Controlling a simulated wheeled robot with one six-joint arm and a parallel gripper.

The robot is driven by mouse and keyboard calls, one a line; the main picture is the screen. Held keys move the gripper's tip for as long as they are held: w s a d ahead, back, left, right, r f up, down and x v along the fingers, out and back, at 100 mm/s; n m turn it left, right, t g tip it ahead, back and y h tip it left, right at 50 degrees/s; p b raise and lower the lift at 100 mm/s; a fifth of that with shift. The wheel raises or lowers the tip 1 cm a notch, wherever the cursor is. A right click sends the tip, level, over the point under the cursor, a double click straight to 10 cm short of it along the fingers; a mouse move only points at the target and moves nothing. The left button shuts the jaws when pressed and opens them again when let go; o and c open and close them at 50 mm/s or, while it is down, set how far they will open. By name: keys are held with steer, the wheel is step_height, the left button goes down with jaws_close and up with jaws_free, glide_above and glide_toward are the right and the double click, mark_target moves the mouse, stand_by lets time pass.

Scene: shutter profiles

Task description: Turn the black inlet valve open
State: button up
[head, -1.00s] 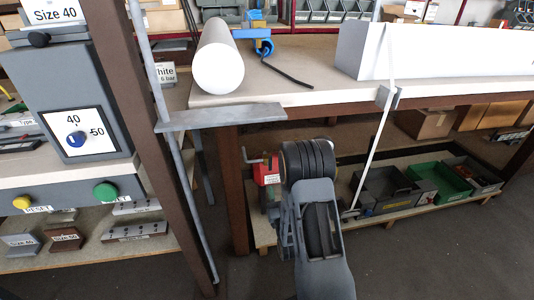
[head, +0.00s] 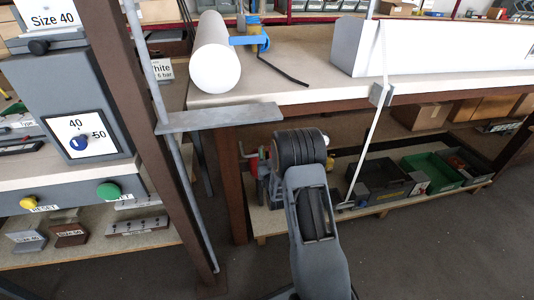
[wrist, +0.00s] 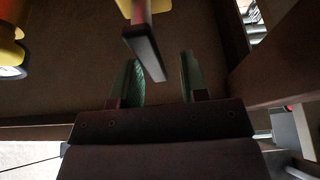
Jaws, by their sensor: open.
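In the wrist view a black bar-shaped lever (wrist: 146,46), which looks like the inlet valve's handle, slants down from a yellow part (wrist: 127,7) at the top edge. My gripper (wrist: 160,66) is open, with a dark green-grey finger on each side. The lever's lower end shows in the gap between the fingertips, nearer the left finger. I cannot tell how far it is from the fingers in depth. In the head view my arm hides the gripper and the valve. Part of a red unit (head: 264,160) shows just left of my arm, below the bench.
A bench (head: 300,97) with a white roll (head: 215,58) stands above my arm. A grey bracket plate (head: 220,117) and brown post lie left. A low shelf holds a green bin (head: 428,170). In the wrist view a yellow part with a round dial (wrist: 10,55) is at left.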

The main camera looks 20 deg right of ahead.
steer(key=shift+w+r, duration=0.1)
steer(key=shift+w, duration=0.15)
jaws_close()
stand_by(0.3)
